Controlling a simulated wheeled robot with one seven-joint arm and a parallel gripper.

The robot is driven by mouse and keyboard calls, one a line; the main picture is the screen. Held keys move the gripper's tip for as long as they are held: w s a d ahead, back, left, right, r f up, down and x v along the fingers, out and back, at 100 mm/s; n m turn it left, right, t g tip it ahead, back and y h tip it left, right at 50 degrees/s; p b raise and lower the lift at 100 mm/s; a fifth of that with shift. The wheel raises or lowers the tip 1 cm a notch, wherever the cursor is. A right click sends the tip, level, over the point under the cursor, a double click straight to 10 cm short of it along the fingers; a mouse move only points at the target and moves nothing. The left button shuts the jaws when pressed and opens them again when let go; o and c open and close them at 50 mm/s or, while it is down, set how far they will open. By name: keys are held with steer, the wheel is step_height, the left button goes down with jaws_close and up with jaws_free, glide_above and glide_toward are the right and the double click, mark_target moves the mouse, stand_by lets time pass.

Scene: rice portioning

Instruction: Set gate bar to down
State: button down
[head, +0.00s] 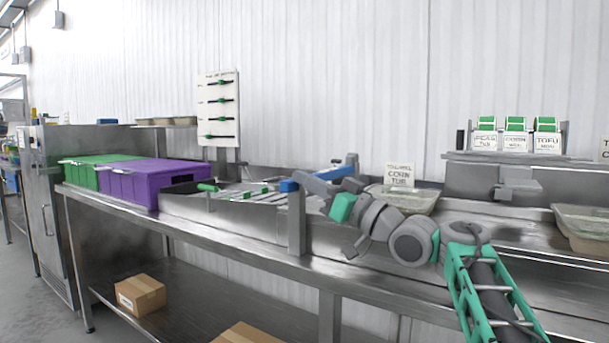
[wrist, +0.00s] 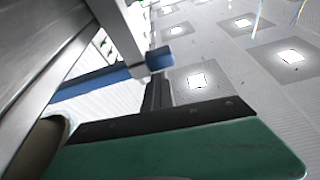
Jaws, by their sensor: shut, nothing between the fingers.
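A blue bar (head: 338,171) shows in the head view above the metal channel, rising toward its right end. I take it for the gate bar, but my arm covers part of it. A small blue block (head: 288,186) lies left of it. In the wrist view a blue bar (wrist: 92,83) runs beside a metal beam, with a blue end piece (wrist: 158,57) past a pale bracket. My gripper (head: 312,184) is at the end of my arm, close to the bar; it is shut and empty. Its fingertips are hard to make out, and contact with the bar cannot be told.
Purple (head: 155,183) and green (head: 97,172) bins stand at the left of the steel counter. A dark paddle with a green handle (head: 207,187) is near the channel. A labelled tub (head: 410,200) stands behind my arm. A metal post (head: 297,220) rises at the counter front.

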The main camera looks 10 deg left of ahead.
steer(key=shift+w+a+f, duration=0.15)
steer(key=shift+w+f, duration=0.1)
steer(key=shift+f, duration=0.3)
steer(key=shift+r, duration=0.1)
step_height(320, 180, up, 5)
steer(key=p, duration=0.4)
steer(key=s+d+f+m+t+h+p, duration=0.2)
steer(key=s+d+h+p, duration=0.15)
steer(key=d+p, duration=0.4)
steer(key=s+d+f+m+g+h+p, duration=0.3)
steer(key=s+d+f+h+p, duration=0.1)
steer(key=s+p, duration=0.4)
steer(key=s+d+f+m+g+h+p, duration=0.3)
steer(key=s+d+f+h+p, duration=0.2)
steer(key=s+d+p, duration=0.3)
steer(key=s+d+f+m+g+h+p, duration=0.2)
steer(key=s+d+h+p, duration=0.4)
steer(key=s, duration=0.4)
step_height(320, 180, down, 3)
steer(key=shift+d+r+m+g+h+p, duration=0.15)
steer(key=shift+m+g+h+p, duration=0.4)
steer(key=shift+p, duration=0.65)
